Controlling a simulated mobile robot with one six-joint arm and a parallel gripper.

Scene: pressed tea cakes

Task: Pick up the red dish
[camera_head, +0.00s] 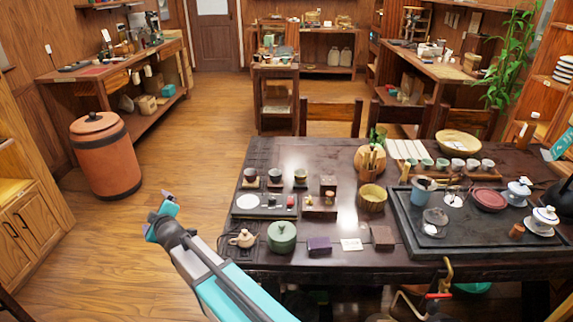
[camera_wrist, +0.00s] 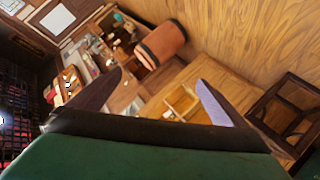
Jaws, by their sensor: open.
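The red dish (camera_head: 489,199) is a small round reddish dish. It lies on the large dark tea tray (camera_head: 401,215) at the right side of the dark table, between a glass-like cup and white lidded bowls. My gripper (camera_head: 160,218) is in the air over the floor, left of the table and far from the dish. In the wrist view my gripper (camera_wrist: 158,98) shows two fingers spread wide with nothing between them. I cannot make out the red dish in the wrist view.
A green lidded pot (camera_head: 282,237) and a teapot (camera_head: 243,238) stand near the table's left front edge. Small cups stand in a row behind the tray. Chairs back the table's far side. A brown bin (camera_head: 103,157) stands at left; the floor between is clear.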

